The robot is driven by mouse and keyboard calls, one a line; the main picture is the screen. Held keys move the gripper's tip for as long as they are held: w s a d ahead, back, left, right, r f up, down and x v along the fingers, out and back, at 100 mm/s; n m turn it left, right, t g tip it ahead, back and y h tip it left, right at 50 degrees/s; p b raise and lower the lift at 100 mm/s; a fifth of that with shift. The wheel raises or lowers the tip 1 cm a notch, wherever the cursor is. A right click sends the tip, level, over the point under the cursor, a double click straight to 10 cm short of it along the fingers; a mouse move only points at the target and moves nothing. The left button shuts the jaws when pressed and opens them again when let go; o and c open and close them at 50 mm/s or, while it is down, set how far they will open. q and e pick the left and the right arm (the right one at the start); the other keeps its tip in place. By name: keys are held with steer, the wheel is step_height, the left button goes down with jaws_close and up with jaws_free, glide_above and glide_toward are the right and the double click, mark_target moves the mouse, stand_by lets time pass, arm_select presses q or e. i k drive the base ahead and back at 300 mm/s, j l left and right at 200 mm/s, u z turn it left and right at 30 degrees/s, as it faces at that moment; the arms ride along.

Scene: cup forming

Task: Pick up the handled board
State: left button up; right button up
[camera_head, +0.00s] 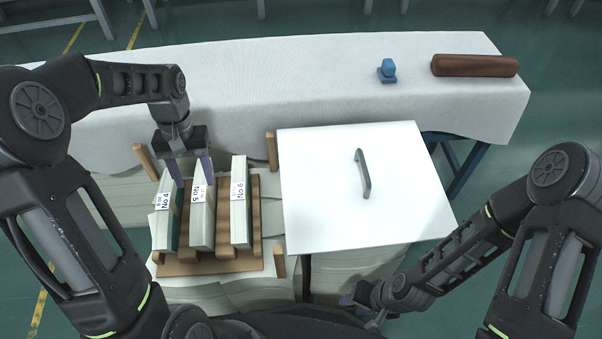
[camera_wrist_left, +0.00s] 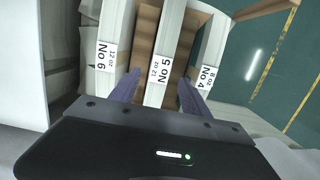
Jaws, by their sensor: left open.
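The handled board (camera_head: 320,190) is a flat white panel with a grey bar handle (camera_head: 363,174) on top. It lies right of the stacks' wooden rack. My left gripper (camera_head: 193,178) is open over the No 5 stack (camera_head: 202,225), well left of the board. In the left wrist view its fingers (camera_wrist_left: 157,88) are on either side of the No 5 stack (camera_wrist_left: 158,62); whether they touch it I cannot tell. My right gripper (camera_head: 366,310) is low, below the board's front edge, partly hidden; its jaws cannot be made out.
The No 4 stack (camera_head: 165,220) and No 6 stack (camera_head: 240,210) stand in the wooden rack (camera_head: 215,267) with posts around it. Behind is a white-covered table (camera_head: 300,80) with a blue object (camera_head: 387,72) and a brown roller-like piece (camera_head: 475,66). Its middle is clear.

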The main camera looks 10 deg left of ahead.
mark_target(354, 186)
steer(key=l, duration=0.95)
steer(key=i+l, duration=0.1)
steer(key=l, duration=0.9)
steer(key=z, duration=0.05)
